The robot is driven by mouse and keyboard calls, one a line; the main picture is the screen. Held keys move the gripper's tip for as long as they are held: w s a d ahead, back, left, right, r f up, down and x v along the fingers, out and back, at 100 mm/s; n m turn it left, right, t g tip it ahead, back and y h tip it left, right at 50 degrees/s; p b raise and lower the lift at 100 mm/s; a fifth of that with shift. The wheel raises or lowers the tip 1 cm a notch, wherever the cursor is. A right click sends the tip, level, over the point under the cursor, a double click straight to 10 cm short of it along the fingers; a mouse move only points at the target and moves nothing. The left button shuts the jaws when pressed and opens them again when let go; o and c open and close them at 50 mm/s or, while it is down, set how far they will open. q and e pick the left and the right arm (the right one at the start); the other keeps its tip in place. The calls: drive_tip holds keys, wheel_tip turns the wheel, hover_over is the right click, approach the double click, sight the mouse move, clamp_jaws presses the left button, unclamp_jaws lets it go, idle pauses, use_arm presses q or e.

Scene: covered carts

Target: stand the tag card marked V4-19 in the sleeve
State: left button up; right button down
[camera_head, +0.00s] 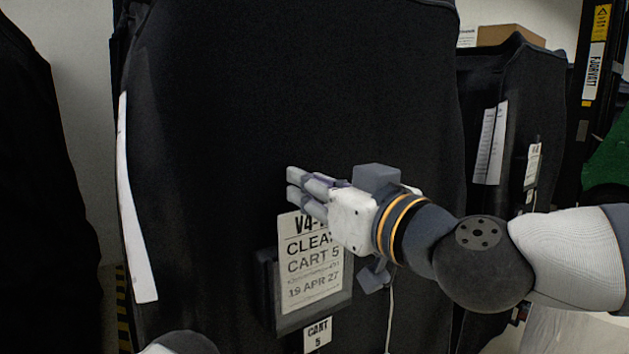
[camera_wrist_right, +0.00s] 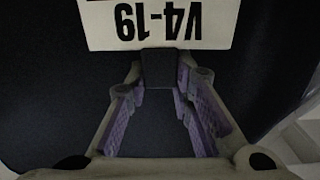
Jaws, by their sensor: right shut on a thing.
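The tag card (camera_head: 313,262) is pale with dark print. It hangs upright in front of the dark cart cover, and its V4-19 marking shows upside down in the right wrist view (camera_wrist_right: 160,18). My right gripper (camera_head: 293,185) is at the card's top edge, shut on a small dark tab (camera_wrist_right: 158,70) of the card. My fingers and hand hide part of its top right. The dark sleeve (camera_head: 266,292) is on the cover, and the card's lower part overlaps it. I cannot tell how deep the card sits. My left gripper is out of view.
A small CART 5 label (camera_head: 317,336) is below the sleeve. A white strip (camera_head: 136,230) runs down the cover's left side. Another covered cart (camera_head: 500,75) with papers stands at right. A dark cover (camera_head: 40,180) is at far left.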

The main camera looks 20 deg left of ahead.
drive_tip(key=shift+f, duration=0.25)
drive_tip(key=c, duration=1.3)
unclamp_jaws()
drive_tip(key=v, duration=1.2)
drive_tip(key=shift+s, duration=0.1)
